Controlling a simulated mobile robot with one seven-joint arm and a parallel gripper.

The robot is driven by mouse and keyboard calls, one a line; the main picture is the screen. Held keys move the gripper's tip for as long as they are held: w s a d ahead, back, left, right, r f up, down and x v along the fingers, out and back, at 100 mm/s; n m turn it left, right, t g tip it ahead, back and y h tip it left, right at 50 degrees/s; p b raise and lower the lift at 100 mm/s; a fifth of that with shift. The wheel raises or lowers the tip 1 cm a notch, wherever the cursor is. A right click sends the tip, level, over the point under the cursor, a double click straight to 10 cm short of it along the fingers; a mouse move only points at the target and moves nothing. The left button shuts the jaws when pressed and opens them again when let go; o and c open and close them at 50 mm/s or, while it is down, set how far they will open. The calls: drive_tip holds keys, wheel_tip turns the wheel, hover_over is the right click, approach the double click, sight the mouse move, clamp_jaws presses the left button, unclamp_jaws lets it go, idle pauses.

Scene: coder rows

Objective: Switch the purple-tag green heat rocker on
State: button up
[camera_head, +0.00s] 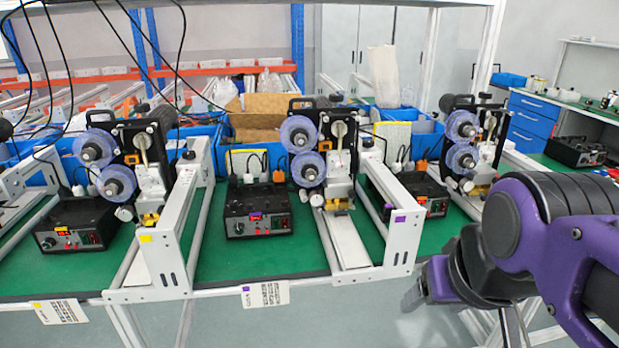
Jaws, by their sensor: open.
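The purple-tag control box (235,204) is a black box on the green bench, in the middle of the picture. The small switches (280,223) are at the right of that panel, with red and green colour. The rockers are too small to tell which way they are set. My gripper (416,296) is at the lower right, below and to the right of the box. It is well apart from the box and near the bench front edge. Its jaws are open, and I see nothing held in them.
A yellow-tag box (75,221) stands at left, and another box (428,192) with an orange tag at right. White frames (170,225) with printing coders flank the middle box. A right-hand frame (405,213) with a purple mark stands between my gripper and the box.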

clamp_jaws()
idle(1.5)
